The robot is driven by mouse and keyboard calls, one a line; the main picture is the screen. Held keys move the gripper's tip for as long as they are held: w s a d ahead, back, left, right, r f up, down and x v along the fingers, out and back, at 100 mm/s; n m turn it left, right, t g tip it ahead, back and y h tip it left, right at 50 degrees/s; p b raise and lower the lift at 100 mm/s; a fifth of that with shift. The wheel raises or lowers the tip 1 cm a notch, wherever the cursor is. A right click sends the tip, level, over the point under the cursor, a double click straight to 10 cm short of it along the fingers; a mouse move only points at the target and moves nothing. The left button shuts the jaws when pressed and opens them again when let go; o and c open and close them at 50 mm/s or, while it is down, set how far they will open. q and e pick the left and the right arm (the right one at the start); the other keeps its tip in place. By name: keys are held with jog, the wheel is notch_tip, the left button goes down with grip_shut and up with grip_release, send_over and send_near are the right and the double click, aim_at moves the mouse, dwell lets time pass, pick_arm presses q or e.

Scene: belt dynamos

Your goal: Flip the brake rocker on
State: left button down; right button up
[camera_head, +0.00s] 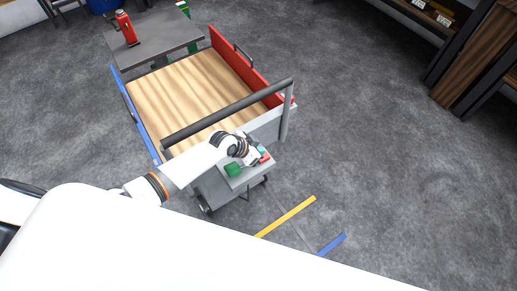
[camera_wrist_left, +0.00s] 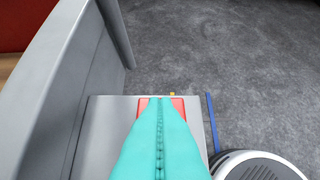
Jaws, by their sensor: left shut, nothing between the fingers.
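The brake rocker appears to be the red piece (camera_head: 266,158) on top of the grey box (camera_head: 238,183) at the cart's handle end. In the left wrist view the red piece (camera_wrist_left: 178,103) shows on both sides of my teal fingers, which hide its middle. I cannot tell which way it is tilted. My left gripper (camera_head: 262,150) is shut and empty, with its fingertips (camera_wrist_left: 160,98) over the red piece. Whether they touch it is unclear. My right gripper is not in view.
A green block (camera_head: 233,169) sits on the box beside the red piece. The cart's dark handle bar (camera_head: 230,115) stands just behind my left wrist. The wooden cart bed (camera_head: 190,95) is empty. Yellow (camera_head: 287,216) and blue (camera_head: 332,244) strips mark the open floor.

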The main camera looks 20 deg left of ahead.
pick_arm(q)
jog(key=shift+r+p, duration=0.6)
jog(key=shift+r, duration=0.15)
jog(key=v, duration=0.7)
jog(key=shift+r, duration=0.2)
jog(key=shift+s+a, duration=0.1)
